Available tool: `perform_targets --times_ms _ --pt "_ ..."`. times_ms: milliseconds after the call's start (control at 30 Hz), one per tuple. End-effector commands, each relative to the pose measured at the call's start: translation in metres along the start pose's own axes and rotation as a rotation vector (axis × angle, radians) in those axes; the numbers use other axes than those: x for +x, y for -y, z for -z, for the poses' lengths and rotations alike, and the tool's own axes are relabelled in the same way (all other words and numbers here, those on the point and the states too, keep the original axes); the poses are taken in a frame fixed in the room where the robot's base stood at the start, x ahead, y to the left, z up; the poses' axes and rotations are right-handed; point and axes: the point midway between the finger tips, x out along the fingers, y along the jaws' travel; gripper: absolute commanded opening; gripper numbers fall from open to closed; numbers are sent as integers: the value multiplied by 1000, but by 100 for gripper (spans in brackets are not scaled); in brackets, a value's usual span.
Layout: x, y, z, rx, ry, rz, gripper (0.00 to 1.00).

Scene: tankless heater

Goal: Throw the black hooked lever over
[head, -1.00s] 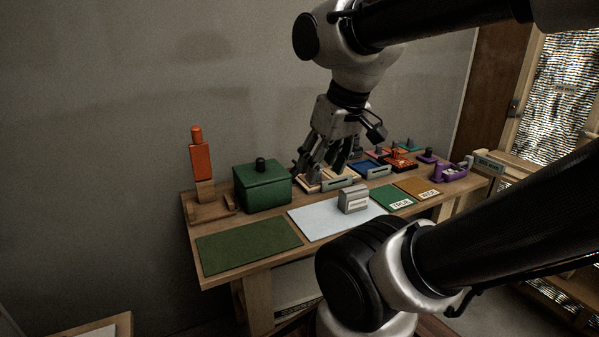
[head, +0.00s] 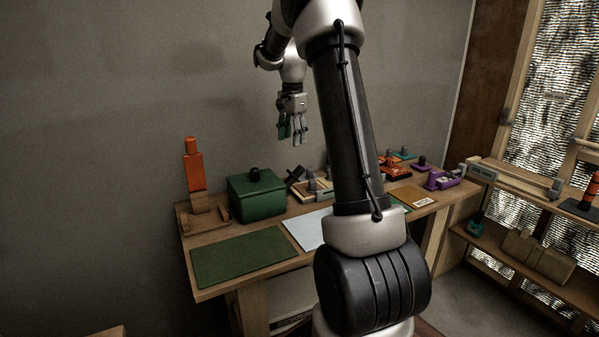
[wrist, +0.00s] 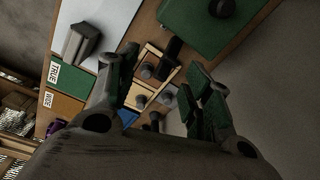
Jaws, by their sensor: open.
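A black lever (head: 295,175) sticks up at a tilt beside the green box, among the small trays at the back of the wooden bench. Its hook cannot be made out clearly. In the wrist view a dark bar (wrist: 173,49) next to the green box looks like the same lever. My gripper (head: 293,138) is open and empty, pointing down in the air above the back of the bench, clear of the lever. In the wrist view its two fingers (wrist: 162,72) stand apart, with the tray and grey knobs below between them.
The green box (head: 257,194) with a black knob stands left of the lever. An orange block (head: 193,170) stands upright at the far left. A grey block (wrist: 80,42) rests on the pale mat (wrist: 104,18). The green mat (head: 245,256) at the front left is bare.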

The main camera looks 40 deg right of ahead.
Motion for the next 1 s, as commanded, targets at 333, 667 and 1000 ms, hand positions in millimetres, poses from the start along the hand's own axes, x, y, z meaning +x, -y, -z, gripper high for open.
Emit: perform_targets --times_ms 333,667,1000 --pt "90 29 70 324 23 -68 50" --pt "138 26 69 332 24 -72 50" --pt "168 25 68 331 22 -68 50"
